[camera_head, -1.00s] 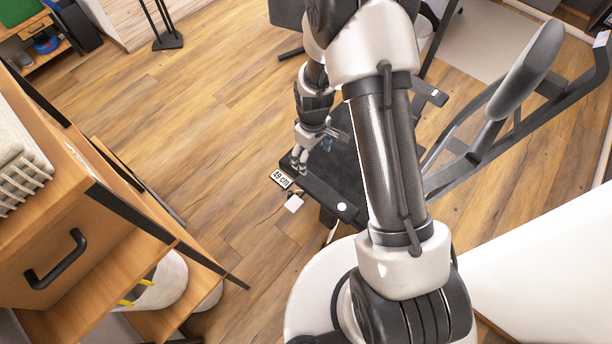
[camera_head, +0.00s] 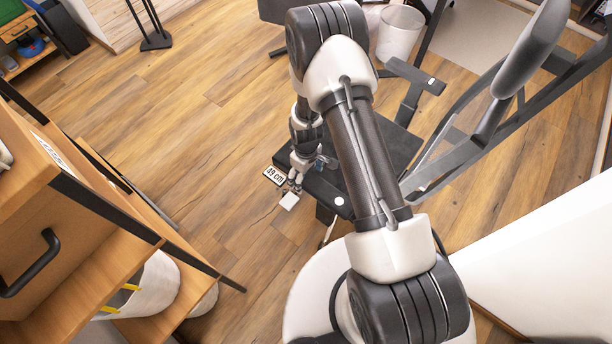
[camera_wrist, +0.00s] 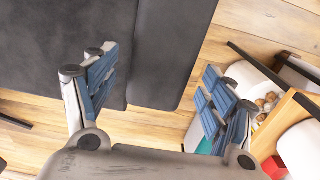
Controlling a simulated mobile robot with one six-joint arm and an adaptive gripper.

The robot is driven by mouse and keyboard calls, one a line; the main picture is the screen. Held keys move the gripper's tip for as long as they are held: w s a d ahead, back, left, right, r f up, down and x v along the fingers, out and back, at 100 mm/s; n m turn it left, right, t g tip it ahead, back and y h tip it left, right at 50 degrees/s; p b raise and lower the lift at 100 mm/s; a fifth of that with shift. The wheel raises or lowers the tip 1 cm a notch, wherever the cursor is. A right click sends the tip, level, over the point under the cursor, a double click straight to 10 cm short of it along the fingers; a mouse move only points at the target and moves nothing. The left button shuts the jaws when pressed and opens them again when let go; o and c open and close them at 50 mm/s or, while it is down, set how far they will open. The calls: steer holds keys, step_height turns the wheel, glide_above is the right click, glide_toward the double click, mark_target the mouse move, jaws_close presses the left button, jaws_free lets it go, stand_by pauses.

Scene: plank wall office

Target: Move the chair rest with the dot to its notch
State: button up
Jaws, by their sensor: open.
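A dark chair or bench shows in the head view, partly hidden by my arm. Its near rest (camera_head: 322,187) is a long dark bar with a white round dot (camera_head: 339,201) at its right end. My gripper (camera_head: 294,184) is at the left end of this bar. In the wrist view my gripper (camera_wrist: 158,90) is open, with blue-padded fingers apart. A dark narrow panel (camera_wrist: 170,50), which looks like the rest, shows between them beside the wide grey seat (camera_wrist: 65,45). I cannot tell whether the fingers touch it. I cannot make out the notch.
A "49 cm" tag (camera_head: 273,176) and a small white block (camera_head: 289,201) are beside my gripper. Another bar (camera_head: 415,76) with a small white mark is on the chair's far side. Wooden shelves (camera_head: 75,230) stand left, a white bin (camera_head: 400,32) behind. Left-middle floor is open.

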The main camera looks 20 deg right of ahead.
steer(key=shift+c, duration=0.4)
steer(key=c, duration=1.4)
step_height(320, 180, up, 4)
steer(key=p, duration=0.2)
steer(key=shift+r+p, duration=0.1)
steer(key=shift+p, duration=0.2)
steer(key=o, duration=1.5)
step_height(320, 180, up, 12)
steer(key=shift+f, duration=0.15)
